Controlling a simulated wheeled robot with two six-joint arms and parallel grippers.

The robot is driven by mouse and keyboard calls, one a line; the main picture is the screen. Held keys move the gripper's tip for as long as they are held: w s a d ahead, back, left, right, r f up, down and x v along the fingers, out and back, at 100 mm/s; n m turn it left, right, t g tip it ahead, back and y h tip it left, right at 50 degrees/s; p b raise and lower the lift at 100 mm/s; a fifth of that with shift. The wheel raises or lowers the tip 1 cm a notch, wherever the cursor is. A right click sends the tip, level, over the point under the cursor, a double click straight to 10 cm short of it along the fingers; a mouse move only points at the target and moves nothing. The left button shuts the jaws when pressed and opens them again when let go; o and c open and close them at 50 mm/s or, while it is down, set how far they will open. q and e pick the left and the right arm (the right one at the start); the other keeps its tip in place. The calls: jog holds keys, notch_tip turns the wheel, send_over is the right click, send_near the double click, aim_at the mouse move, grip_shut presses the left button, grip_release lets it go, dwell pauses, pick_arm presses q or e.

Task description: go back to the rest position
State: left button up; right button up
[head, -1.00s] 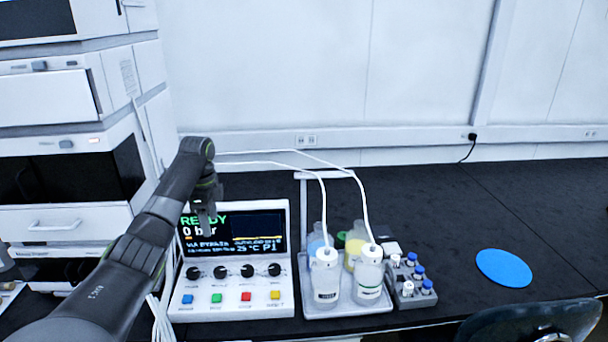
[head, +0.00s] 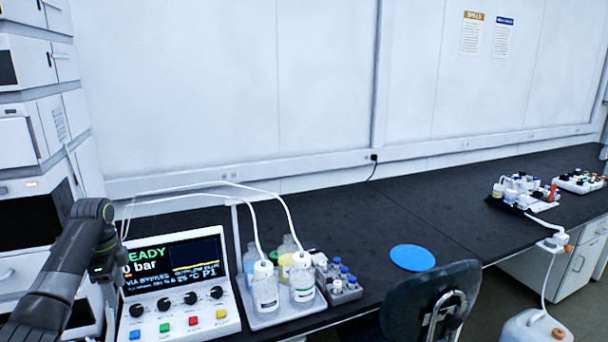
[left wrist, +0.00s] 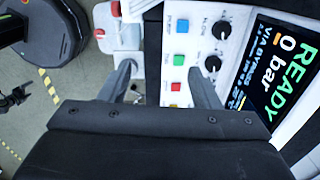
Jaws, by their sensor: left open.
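My left arm comes in at the lower left of the head view. Its gripper (head: 110,290) points down beside the left edge of the control box (head: 222,322). In the left wrist view the two fingers of my left gripper (left wrist: 160,90) stand apart with nothing held between them. The control box (left wrist: 202,72) lies beyond them, with its buttons and READY screen showing. My right gripper is in neither view.
A tray with capped bottles (head: 265,290) and a vial rack (head: 340,285) stand right of the control box. A blue disc (head: 412,257) lies on the dark bench (head: 350,215). A chair (head: 425,300) stands at the front edge. Instrument stacks (head: 35,120) rise at left.

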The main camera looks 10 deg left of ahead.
pick_arm(q)
jog(key=s+d+f+n+y, duration=0.1)
jog(key=s+d+f, duration=0.3)
jog(key=f, duration=0.3)
jog(key=s+d+f+n, duration=0.2)
jog(key=s+d+f, duration=0.1)
jog(key=s+f, duration=0.25)
jog(key=s+d+f+n+y, duration=0.1)
jog(key=s+d+f, duration=0.3)
jog(key=f, duration=0.4)
jog(key=s+d+f+n+t, duration=0.2)
jog(key=s+d+n, duration=0.35)
jog(key=s, duration=0.75)
jog(key=s+d+r+n+t, duration=0.1)
jog(key=s+d+r+n, duration=0.1)
jog(key=s, duration=0.3)
jog(key=s+d+r+n+t, duration=0.1)
jog(key=s+d+r+n, duration=0.15)
jog(key=s, duration=0.35)
notch_tip(320, 180, down, 24)
jog(key=a+g, duration=0.2)
jog(key=s+d+f+h, duration=0.1)
jog(key=s+f, duration=1.3)
jog(key=f, duration=0.2)
jog(key=shift+s+d+f+g, duration=0.15)
jog(key=shift+s+d+g, duration=0.2)
jog(key=shift+s+g, duration=0.05)
